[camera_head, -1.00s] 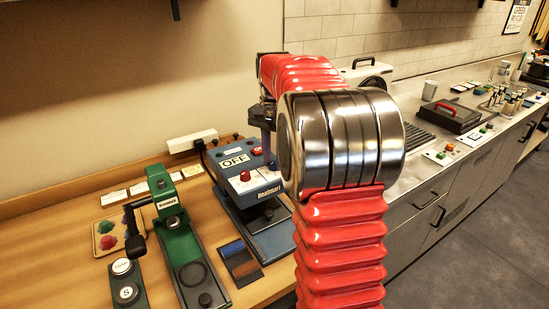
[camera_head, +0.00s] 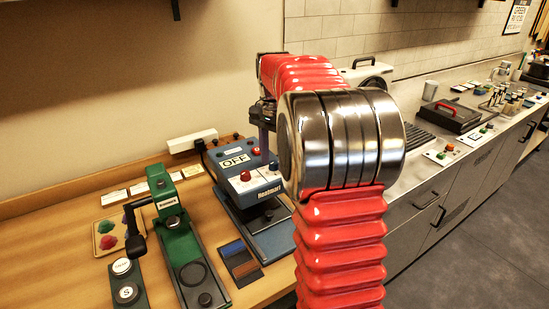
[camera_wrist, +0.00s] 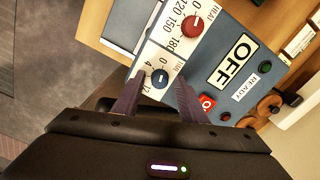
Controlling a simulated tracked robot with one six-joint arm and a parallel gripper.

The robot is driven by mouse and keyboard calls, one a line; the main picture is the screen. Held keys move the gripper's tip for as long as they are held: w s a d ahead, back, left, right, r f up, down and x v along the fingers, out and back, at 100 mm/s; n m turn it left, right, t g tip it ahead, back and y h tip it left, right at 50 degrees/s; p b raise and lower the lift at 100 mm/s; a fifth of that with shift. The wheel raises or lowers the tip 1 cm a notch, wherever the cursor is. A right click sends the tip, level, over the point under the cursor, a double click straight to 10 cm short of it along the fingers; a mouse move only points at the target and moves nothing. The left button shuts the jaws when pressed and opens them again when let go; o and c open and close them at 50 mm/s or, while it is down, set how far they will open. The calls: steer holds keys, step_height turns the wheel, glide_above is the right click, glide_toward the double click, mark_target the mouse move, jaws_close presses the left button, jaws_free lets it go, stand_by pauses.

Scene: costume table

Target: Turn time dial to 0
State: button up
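The time dial (camera_wrist: 160,78) is a small dark blue knob on a white scale with numbers on the blue heat press (camera_head: 247,196). In the wrist view it sits between the tips of my gripper (camera_wrist: 161,84). The two dark fingers are apart, one on each side of the dial, with gaps that look clear. I cannot tell exactly where its pointer stands. In the head view my gripper (camera_head: 264,150) is over the right side of the press panel, largely behind my arm.
A red heat dial (camera_wrist: 193,27) sits beside the time dial. The panel also has an OFF display (camera_wrist: 234,61), a red button (camera_wrist: 207,102) and a green READY light (camera_wrist: 265,67). A green press (camera_head: 181,245) stands to the left on the wooden table (camera_head: 60,270).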

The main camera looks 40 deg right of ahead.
mark_target(274, 162)
steer(key=shift+r, duration=0.1)
step_height(274, 162, up, 14)
steer(key=shift+f, duration=0.25)
stand_by(0.6)
stand_by(0.6)
